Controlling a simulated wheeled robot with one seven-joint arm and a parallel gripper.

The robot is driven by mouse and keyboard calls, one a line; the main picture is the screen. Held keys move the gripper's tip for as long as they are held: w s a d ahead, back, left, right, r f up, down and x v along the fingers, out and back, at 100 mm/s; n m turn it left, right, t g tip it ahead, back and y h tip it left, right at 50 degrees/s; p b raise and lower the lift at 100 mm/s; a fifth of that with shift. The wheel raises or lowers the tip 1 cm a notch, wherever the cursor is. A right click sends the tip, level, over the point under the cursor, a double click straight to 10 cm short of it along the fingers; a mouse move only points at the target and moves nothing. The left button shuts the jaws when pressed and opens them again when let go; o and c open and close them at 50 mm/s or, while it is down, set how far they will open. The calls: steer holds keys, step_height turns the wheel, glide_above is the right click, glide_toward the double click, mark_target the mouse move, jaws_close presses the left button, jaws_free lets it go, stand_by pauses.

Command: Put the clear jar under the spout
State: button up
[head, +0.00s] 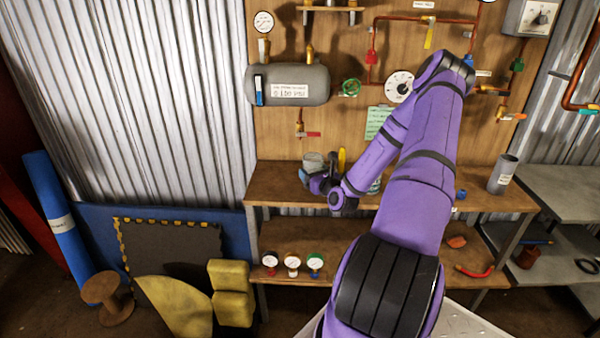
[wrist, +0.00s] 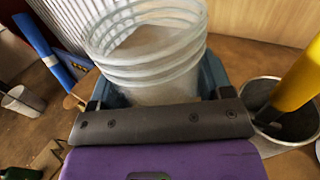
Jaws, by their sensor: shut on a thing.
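The clear jar (head: 312,160) is a ribbed, open-topped glass that stands upright at the back of the wooden bench's left part. In the wrist view the jar (wrist: 150,45) fills the upper middle, with its open mouth in sight. My gripper (head: 312,181) is shut on the jar, with blue fingers on either side of it. The spout (head: 299,128) hangs from a grey tank (head: 290,85) and has a red lever. The jar is below the spout's height and looks slightly right of it. I cannot tell whether its base touches the bench.
A metal cup (wrist: 262,100) holding a yellow-handled thing (wrist: 300,80) is close to the right of my gripper. A grey cylinder (head: 502,174) stands at the right end of the bench (head: 270,188). Several gauges (head: 292,263) lie on the lower shelf.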

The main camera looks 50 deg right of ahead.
steer(key=x, duration=0.7)
steer(key=f+x, duration=0.1)
steer(key=x, duration=0.2)
steer(key=shift+w+d+f, duration=0.1)
steer(key=shift+w+d, duration=0.05)
steer(key=shift+d, duration=0.05)
steer(key=shift+f, duration=1.65)
steer(key=shift+f, duration=0.1)
steer(key=o, duration=1.1)
steer(key=shift+c, duration=0.2)
